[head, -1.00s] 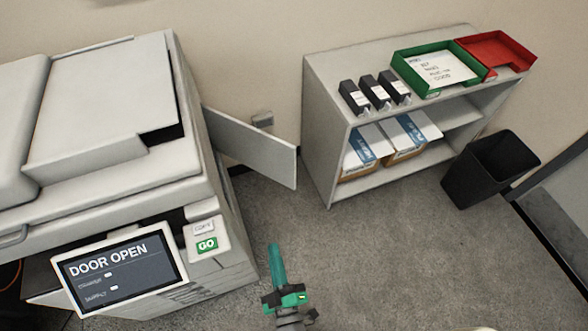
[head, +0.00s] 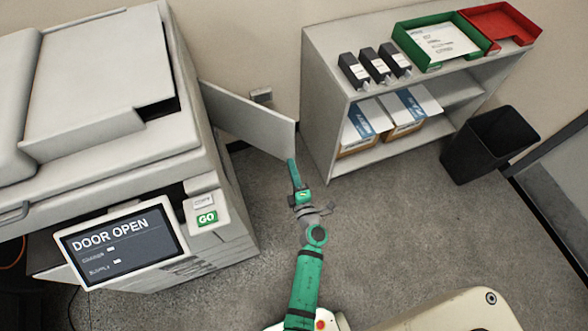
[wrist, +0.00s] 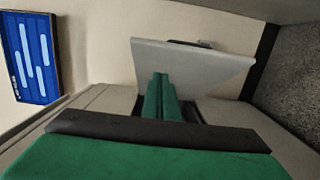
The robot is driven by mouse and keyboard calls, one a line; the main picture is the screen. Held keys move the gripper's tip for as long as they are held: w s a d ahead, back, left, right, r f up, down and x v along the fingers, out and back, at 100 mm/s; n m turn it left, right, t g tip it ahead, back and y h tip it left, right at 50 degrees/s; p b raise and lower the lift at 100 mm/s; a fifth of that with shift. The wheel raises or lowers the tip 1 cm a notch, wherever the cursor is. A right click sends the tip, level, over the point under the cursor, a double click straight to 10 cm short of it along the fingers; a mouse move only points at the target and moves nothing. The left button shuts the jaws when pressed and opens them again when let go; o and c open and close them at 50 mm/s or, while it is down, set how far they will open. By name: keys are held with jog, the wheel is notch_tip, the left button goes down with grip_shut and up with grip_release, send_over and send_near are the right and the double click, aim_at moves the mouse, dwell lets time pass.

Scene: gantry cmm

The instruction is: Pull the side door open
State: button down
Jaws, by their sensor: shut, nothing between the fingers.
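The side door (head: 248,120) is a flat light grey panel standing swung out from the right side of the grey copier (head: 95,95). The copier's screen (head: 122,245) reads "DOOR OPEN". My green gripper (head: 292,165) is shut and empty, its tips at the door's lower outer corner in the head view. In the wrist view the closed fingers (wrist: 162,85) overlap the lower part of the door (wrist: 200,62), and a dark handle-like piece (wrist: 190,43) shows at its top edge. I cannot tell whether the fingers touch the door.
A grey shelf unit (head: 318,120) with trays and boxes stands right of the door, with a narrow gap between. A black bin (head: 485,150) stands farther right. The grey floor (head: 390,235) between is clear. A blue framed panel (wrist: 32,55) shows in the wrist view.

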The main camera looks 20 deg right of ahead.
send_near(290, 134)
jog(key=w+a, duration=0.3)
jog(key=shift+w+d+f, duration=0.1)
jog(key=shift+w+d, duration=0.5)
jog(key=shift+d, duration=0.2)
jog(key=shift+w+d+f, duration=0.1)
jog(key=shift+w+d, duration=0.5)
jog(key=shift+d, duration=0.25)
